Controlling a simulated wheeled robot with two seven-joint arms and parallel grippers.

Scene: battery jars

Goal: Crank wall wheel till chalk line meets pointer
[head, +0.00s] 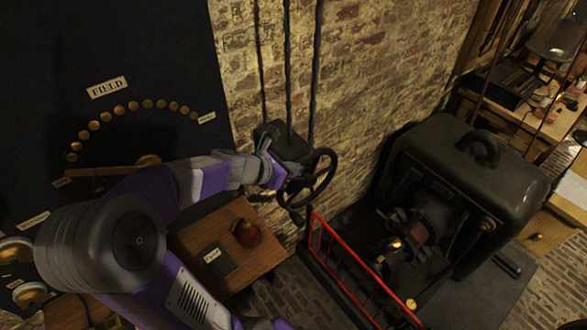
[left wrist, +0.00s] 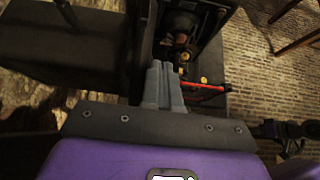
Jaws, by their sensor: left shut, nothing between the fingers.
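The dark spoked wall wheel (head: 318,180) is mounted on a dark box (head: 280,139) against the brick wall, with rods or pipes rising above it. My left gripper (head: 277,176) is at the left side of the wheel, overlapping its rim in the head view; I cannot tell whether they touch. In the left wrist view the grey fingers (left wrist: 164,82) are together with nothing between them. A crank knob seems to show below the rim, but it is small and dark. I cannot make out a chalk line or pointer. My right gripper is not in view.
A red railing (head: 345,264) stands below the wheel, before a large dark machine (head: 470,190). A wooden table (head: 218,277) with a small round brown object (head: 245,233) lies under my left arm. A dark FIELD panel (head: 150,50) with brass studs is at left.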

